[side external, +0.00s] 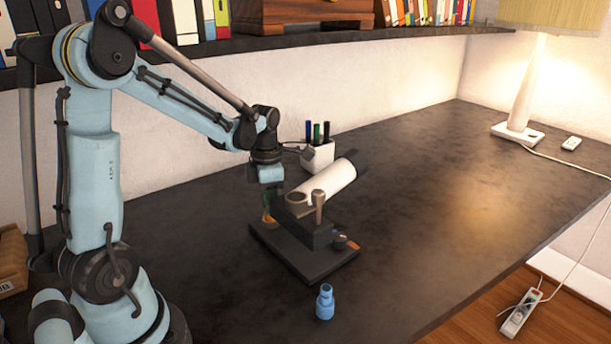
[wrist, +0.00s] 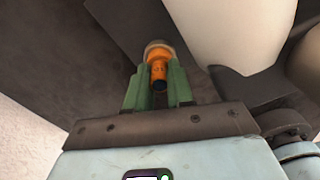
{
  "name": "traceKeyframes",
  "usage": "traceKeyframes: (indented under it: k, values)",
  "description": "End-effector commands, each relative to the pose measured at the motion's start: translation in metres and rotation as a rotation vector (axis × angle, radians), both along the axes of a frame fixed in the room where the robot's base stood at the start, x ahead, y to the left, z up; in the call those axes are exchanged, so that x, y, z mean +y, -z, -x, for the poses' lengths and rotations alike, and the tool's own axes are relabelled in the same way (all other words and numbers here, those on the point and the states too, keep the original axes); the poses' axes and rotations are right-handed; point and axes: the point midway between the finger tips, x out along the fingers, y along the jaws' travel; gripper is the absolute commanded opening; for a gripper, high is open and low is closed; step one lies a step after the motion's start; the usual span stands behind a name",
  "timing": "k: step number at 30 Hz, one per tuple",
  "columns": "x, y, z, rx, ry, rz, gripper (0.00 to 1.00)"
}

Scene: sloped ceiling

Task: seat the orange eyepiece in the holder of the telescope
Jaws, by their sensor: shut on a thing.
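The orange eyepiece (wrist: 158,56) is between the green fingers of my gripper (wrist: 158,82) in the wrist view. It has a pale ring at its far end and a dark end towards the camera. In the side view my gripper (side external: 268,206) points down at the left of the telescope, and only a little orange shows at its fingers. The telescope has a white tube (side external: 330,182) tilted up to the right on a dark base (side external: 300,258). A ring-shaped opening (side external: 297,198), apparently the holder, is right of my gripper. The eyepiece is beside it, apart.
A blue eyepiece-like piece (side external: 325,303) stands on the dark table (side external: 430,210) in front of the base. A post (side external: 318,207) and a knob (side external: 340,241) rise from the base. A white pen cup (side external: 317,156) stands behind. The table's right side is mostly clear.

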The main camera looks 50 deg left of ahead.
Motion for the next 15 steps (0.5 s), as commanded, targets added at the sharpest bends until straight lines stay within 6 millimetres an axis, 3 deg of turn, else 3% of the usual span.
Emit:
traceKeyframes:
  k: [2, 3, 8, 15]
  values:
    - [0.0001, 0.0022, -0.0001, 0.0, 0.0, 0.0, 0.0]
    - [0.0001, 0.0028, -0.0001, 0.0, 0.0, 0.0, 0.23]
    - [0.0, 0.0025, 0.0, 0.0, 0.0, 0.0, 0.47]
    - [0.0, 0.0023, -0.0001, 0.0, 0.0, 0.0, 0.47]
